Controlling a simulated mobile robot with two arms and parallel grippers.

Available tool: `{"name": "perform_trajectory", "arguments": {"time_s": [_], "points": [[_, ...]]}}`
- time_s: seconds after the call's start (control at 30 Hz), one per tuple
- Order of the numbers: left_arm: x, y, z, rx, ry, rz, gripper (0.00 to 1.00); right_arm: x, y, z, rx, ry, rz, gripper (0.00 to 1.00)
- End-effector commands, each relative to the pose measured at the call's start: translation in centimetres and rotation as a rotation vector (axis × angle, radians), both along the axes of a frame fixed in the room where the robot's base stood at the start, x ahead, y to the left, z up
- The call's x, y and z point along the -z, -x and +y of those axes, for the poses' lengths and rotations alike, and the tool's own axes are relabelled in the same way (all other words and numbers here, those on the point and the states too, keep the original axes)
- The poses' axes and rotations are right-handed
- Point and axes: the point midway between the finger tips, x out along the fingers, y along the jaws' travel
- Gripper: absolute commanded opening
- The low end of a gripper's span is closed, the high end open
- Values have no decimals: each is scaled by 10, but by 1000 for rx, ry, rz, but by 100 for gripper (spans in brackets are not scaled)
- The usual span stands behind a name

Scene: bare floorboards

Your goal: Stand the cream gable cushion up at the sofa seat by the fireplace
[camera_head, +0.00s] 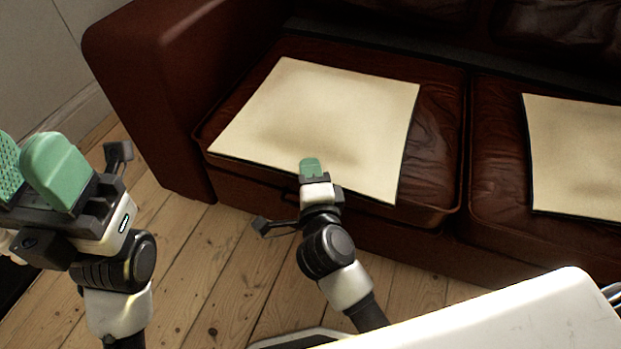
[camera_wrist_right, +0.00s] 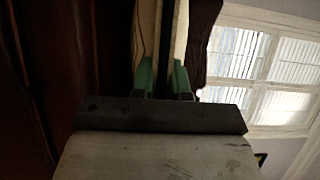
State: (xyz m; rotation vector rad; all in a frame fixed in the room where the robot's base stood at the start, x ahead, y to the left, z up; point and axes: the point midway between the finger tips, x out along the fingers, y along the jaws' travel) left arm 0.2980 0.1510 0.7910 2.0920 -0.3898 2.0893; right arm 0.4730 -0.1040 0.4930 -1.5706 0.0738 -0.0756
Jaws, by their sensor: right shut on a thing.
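A cream, square, flat cushion (camera_head: 320,110) with a dark edge lies on the left seat of a dark red-brown leather sofa (camera_head: 140,80). Its front edge overhangs the seat front a little. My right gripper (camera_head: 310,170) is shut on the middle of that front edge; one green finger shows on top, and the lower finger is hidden. In the right wrist view, the green fingers (camera_wrist_right: 163,80) sit either side of cream and dark strips of the cushion (camera_wrist_right: 147,35). My left gripper (camera_head: 32,170) is at the far left, its green fingers apart and empty.
A second cream cushion (camera_head: 580,155) lies on the right seat. The sofa arm stands left of the held cushion, and the backrest is behind. Bare floorboards (camera_head: 215,270) lie in front. No fireplace shows. A bright window (camera_wrist_right: 260,65) shows in the right wrist view.

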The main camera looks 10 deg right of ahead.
Motion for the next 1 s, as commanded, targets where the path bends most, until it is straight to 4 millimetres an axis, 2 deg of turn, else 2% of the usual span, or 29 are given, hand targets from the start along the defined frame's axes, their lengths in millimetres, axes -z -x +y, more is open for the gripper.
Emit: {"name": "perform_trajectory", "arguments": {"time_s": [0.43, 0.47, 0.6, 0.63, 0.93, 1.0], "points": [[-2, 0, 0, 0, -1, -12, 43, 4, 0, 0, -1, 1, -5, 0], [-2, 0, 0, 0, -1, -12, 43, 6, 0, 0, 0, 0, 0, 16], [-2, 0, 0, 0, -1, -12, 43, 5, 0, 0, 0, -1, -1, 38], [-2, 0, 0, 0, -1, -12, 43, 5, 0, 0, 0, -1, -1, 40], [-3, 0, 0, 0, -1, -12, 43, 3, 0, 0, 0, 0, -2, 40], [-5, 1, 0, 0, 0, -14, 43, 2, 5, 0, 0, 0, 1, 40]]}}
